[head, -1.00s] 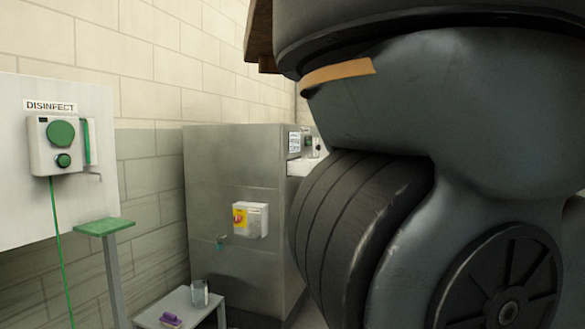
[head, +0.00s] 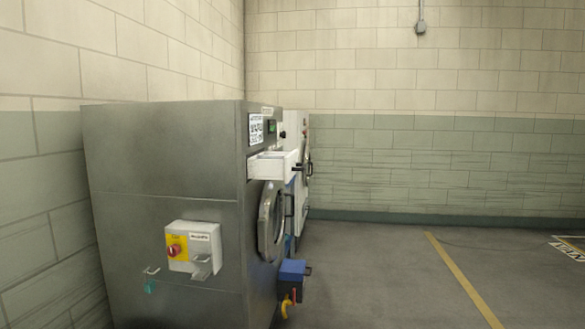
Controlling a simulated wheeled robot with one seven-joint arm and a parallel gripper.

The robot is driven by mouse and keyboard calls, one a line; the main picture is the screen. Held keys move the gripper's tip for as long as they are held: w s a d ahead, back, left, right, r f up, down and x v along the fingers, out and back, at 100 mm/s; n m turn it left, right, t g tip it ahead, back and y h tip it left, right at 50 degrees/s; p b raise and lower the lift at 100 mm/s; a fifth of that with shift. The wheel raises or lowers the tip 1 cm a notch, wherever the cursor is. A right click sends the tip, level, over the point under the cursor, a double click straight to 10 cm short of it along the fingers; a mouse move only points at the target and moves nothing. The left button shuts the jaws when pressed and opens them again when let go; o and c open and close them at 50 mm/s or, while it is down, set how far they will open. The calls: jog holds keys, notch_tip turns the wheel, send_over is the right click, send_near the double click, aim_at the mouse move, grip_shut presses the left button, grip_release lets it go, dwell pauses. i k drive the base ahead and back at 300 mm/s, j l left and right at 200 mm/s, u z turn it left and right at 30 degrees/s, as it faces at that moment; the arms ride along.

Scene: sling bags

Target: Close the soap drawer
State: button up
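The soap drawer (head: 273,165) is a white box pulled out from the upper front of a grey metal washing machine (head: 165,205). It stands open, sticking out to the right beside a label and a small control panel. A dark handle (head: 308,168) shows near the drawer's front end; I cannot tell whether it belongs to the drawer or to the machine behind. The round door (head: 271,222) is below the drawer. My gripper is not in view.
A blue box with a yellow and red part (head: 292,275) sticks out low at the machine's front. A switch box (head: 193,248) is on the machine's near side. Another white machine (head: 299,135) stands behind. The floor (head: 390,275) to the right is clear, with a yellow line.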

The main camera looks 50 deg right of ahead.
aim_at(280, 166)
jog(key=z, duration=1.05)
